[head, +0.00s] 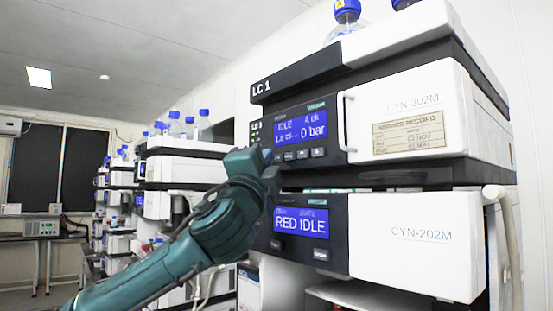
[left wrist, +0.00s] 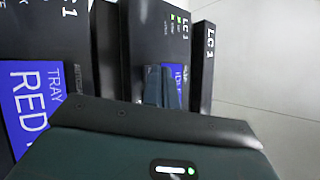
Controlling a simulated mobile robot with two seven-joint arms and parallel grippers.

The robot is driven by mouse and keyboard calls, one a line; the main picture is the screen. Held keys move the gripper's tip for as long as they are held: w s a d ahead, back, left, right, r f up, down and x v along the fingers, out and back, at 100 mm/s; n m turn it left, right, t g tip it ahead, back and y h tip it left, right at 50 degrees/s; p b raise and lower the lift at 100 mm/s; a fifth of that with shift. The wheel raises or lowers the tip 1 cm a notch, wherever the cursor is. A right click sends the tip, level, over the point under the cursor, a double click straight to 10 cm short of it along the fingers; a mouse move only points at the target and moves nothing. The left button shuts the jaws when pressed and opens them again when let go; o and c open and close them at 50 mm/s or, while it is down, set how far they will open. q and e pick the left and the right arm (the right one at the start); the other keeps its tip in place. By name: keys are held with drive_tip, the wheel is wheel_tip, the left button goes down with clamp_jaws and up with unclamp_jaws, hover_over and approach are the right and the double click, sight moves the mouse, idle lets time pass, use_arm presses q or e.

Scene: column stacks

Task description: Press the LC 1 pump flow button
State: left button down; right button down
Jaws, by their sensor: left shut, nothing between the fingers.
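The LC 1 stack (head: 400,115) stands at the right in the head view, with "LC 1" on its top dark strip. Its pump module has a blue screen (head: 302,127) reading "IDLE" and "0 bar". A row of small buttons (head: 302,154) sits under that screen; their labels are too small to read. My left gripper (head: 266,160) is shut and empty, at the left end of this row. Whether it touches the panel I cannot tell. In the left wrist view the shut fingers (left wrist: 158,88) cover part of the pump screen (left wrist: 176,86). My right gripper is not in view.
Below the pump is a module with a blue screen (head: 300,224) reading "RED" and "IDLE". A handle (head: 346,122) sticks out right of the pump screen. Bottles (head: 347,14) stand on top. More column stacks (head: 170,170) recede at the left.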

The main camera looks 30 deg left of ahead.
use_arm(q)
drive_tip(key=shift+w+d, duration=0.15)
drive_tip(key=shift+w, duration=0.2)
idle(0.6)
drive_tip(key=shift+s, duration=0.1)
drive_tip(key=shift+s+a, duration=0.35)
drive_tip(key=shift+s, duration=0.35)
drive_tip(key=s, duration=0.1)
drive_tip(key=s+a+b, duration=0.1)
drive_tip(key=s, duration=0.1)
drive_tip(key=s+a, duration=0.1)
drive_tip(key=shift+s+b, duration=0.3)
idle(0.9)
